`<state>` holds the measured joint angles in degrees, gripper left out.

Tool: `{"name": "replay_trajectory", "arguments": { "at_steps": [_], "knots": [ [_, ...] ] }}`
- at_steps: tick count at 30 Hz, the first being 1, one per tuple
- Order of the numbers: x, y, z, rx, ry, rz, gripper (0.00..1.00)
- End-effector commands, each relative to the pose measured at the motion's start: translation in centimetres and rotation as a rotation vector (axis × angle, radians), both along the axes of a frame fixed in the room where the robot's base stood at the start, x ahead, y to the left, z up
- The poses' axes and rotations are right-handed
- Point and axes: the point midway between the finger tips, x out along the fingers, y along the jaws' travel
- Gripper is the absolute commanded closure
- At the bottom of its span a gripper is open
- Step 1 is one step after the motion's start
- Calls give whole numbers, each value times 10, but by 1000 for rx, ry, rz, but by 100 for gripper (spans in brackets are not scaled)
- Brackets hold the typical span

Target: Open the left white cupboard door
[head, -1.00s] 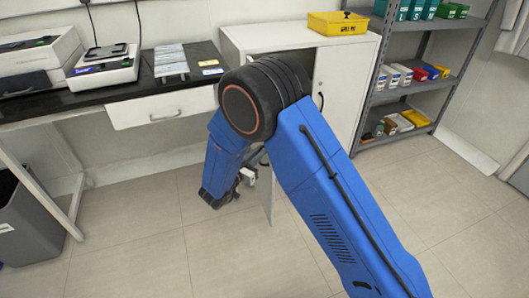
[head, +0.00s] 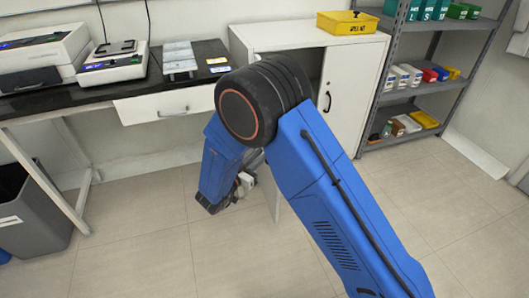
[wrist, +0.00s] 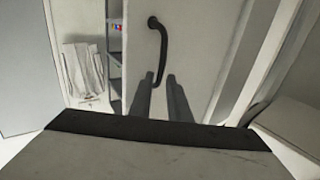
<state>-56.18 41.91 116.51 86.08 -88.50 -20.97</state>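The white cupboard (head: 352,84) has a right door (head: 345,110) that is shut, with a dark handle. My blue arm hides the left part of its front. A white panel (head: 271,192), apparently the left door, stands out from the cupboard below my arm, swung partly open. The wrist view shows a white door (wrist: 195,45) with a black bar handle (wrist: 162,45). My gripper (wrist: 160,80) has its two dark fingers apart, with the handle's lower end between or just beyond their tips. I cannot tell whether they touch it.
A yellow box (head: 347,22) sits on the cupboard. A grey shelf rack (head: 430,88) stands to the right. A bench (head: 60,98) with a drawer (head: 165,104) is at the left, with a grey bin (head: 35,215) beside it. The tiled floor in front is clear.

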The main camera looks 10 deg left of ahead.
Motion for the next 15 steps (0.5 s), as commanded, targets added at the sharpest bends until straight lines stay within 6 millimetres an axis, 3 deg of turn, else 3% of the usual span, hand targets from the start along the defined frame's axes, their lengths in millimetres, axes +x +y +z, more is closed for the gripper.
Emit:
{"name": "replay_trajectory", "arguments": {
  "at_steps": [15],
  "knots": [
    [-89,52,-1,0,1,5,84]
  ]
}}
